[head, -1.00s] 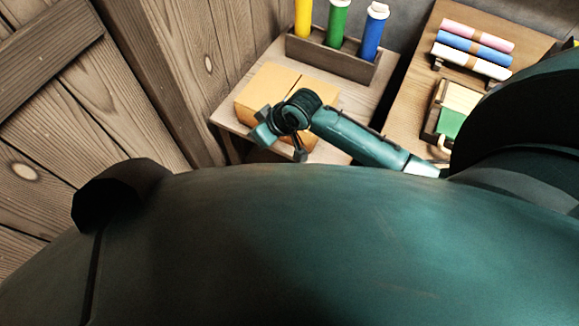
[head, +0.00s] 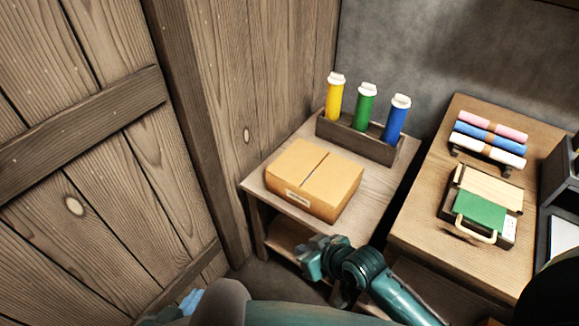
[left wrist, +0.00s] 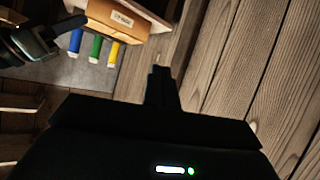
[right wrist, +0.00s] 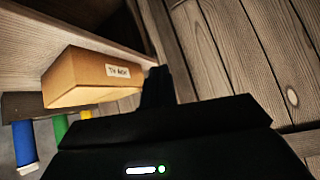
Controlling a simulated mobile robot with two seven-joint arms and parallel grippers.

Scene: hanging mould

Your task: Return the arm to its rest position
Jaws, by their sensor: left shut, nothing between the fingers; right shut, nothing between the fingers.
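My right gripper (head: 314,258) is at the lower middle of the head view, on the teal arm from the lower right, in front of the small table. Its fingers (right wrist: 157,86) are together and empty in the right wrist view. My left gripper (head: 188,302) shows only as a small pale-blue part at the bottom left of the head view, mostly hidden by my own body. Its fingers (left wrist: 161,86) are together and empty in the left wrist view. Part of my right arm (left wrist: 35,42) shows at the upper left there.
A closed cardboard box (head: 313,180) lies on the small wooden table (head: 385,197). Behind it, a rack (head: 355,137) holds yellow, green and blue tubes. A right-hand table (head: 425,220) carries coloured rolls (head: 490,138) and a green-topped case (head: 481,212). Plank walls (head: 75,170) stand at left.

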